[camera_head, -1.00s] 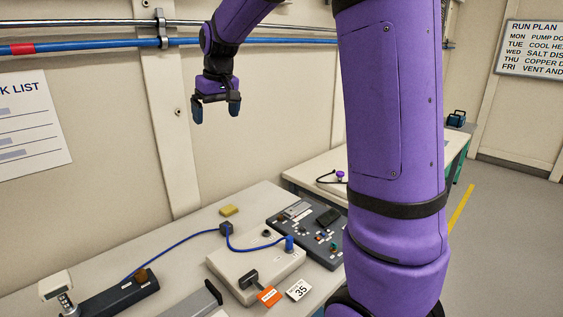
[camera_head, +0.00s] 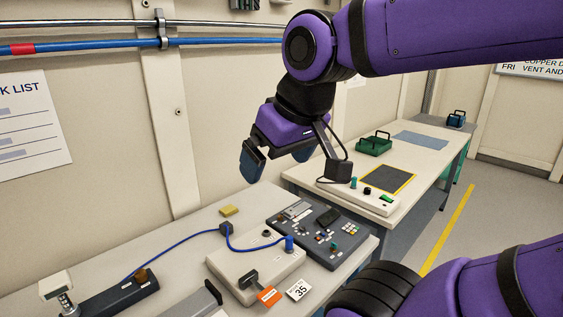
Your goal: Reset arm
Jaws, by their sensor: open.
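My purple arm reaches in from the right, and its wrist hangs over the near bench (camera_head: 185,240). My gripper (camera_head: 278,160) points down with its dark blue fingers apart and nothing between them. It hangs in the air above the back of the bench, above and behind the grey box with the blue cable (camera_head: 255,268) and the dark control panel (camera_head: 318,234). It touches nothing that I can see. The elbow part of my arm fills the lower right.
A yellow block (camera_head: 229,210), an orange tag (camera_head: 270,296) and a white "35" card (camera_head: 298,289) lie on the near bench. Pipes run along the wall.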

